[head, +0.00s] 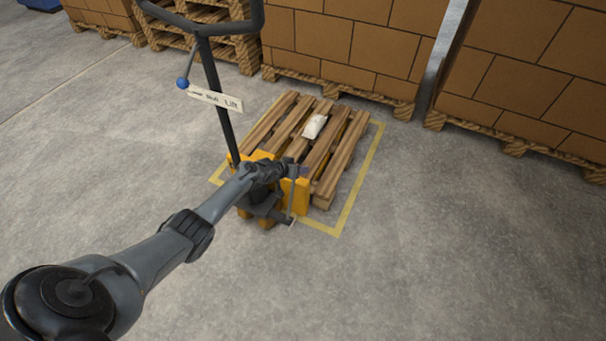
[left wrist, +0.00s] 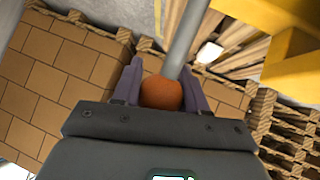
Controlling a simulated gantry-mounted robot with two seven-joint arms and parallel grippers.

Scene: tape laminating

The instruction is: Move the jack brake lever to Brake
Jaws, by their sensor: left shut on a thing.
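The pallet jack (head: 299,196) is yellow, with a dark upright handle (head: 212,85). Its brake lever is a thin grey rod (left wrist: 186,42) with an orange-brown ball knob (left wrist: 161,92) in the left wrist view. My left gripper (head: 299,171) is at the jack's base; in the left wrist view its purple fingers (left wrist: 163,80) are shut on the knob, one on each side. In the head view the rod (head: 291,203) stands beside the yellow body, with its knob hidden by my gripper. No Brake marking is readable. My right gripper is not in view.
A blue knob (head: 182,84) and a white label (head: 215,97) reading "Lift" are on the handle. A wooden pallet (head: 335,155) with a small white object (head: 314,127) lies behind the jack. Stacked brown boxes (head: 330,40) stand behind. The floor to the right is clear.

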